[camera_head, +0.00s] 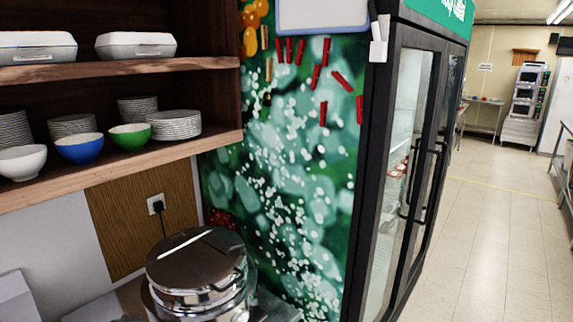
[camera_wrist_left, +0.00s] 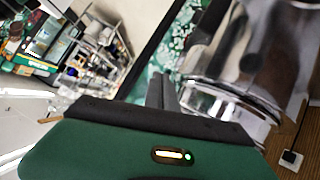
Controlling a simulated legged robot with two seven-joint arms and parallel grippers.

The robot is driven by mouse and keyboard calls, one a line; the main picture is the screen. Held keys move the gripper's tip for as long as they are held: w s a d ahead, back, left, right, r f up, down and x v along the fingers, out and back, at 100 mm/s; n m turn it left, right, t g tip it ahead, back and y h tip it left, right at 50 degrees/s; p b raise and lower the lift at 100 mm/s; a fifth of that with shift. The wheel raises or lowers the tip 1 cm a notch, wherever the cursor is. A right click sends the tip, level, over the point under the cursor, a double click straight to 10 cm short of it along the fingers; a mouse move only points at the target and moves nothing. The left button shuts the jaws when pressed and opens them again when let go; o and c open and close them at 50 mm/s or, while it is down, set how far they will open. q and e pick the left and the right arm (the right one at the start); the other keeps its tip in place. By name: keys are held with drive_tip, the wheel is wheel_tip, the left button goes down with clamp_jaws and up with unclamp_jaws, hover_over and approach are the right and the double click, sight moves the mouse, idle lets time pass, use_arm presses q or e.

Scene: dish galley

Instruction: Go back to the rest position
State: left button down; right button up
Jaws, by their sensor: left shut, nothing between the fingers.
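My left gripper (camera_wrist_left: 165,92) shows in the left wrist view, its dark fingers closed together with nothing between them. Its green housing fills the bottom of that view. The fingers are beside a shiny steel round appliance (camera_wrist_left: 232,88) in the picture; I cannot tell whether they touch it. Neither gripper shows in the head view, and my right gripper is in no view.
The lidded steel appliance (camera_head: 200,262) stands on the counter at the bottom of the head view. Wooden shelves (camera_head: 120,160) with bowls and plates are at left. A glass-door fridge (camera_head: 405,150) stands in the middle. The tiled floor (camera_head: 490,240) at right is clear.

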use_arm(q)
drive_tip(key=s+d+f+g+y, duration=0.1)
drive_tip(key=s+d+f+g, duration=0.25)
drive_tip(key=f, duration=0.35)
drive_tip(key=s+d+f+g+y, duration=0.2)
drive_tip(key=s+d+f, duration=0.1)
drive_tip(key=d+f, duration=0.3)
drive_tip(key=s+a+f+n+g+y, duration=0.1)
drive_tip(key=s+a+f+n+y, duration=0.15)
drive_tip(key=s+f, duration=0.35)
drive_tip(key=s+a+r+n+t+y, duration=0.2)
drive_tip(key=s+r+n+y, duration=0.2)
drive_tip(key=r, duration=0.1)
drive_tip(key=shift+s+a+r+p, duration=0.15)
drive_tip(key=shift+s+a+p, duration=0.1)
drive_tip(key=shift+a+p, duration=0.15)
drive_tip(key=shift+a, duration=0.25)
drive_tip(key=shift+d, duration=0.15)
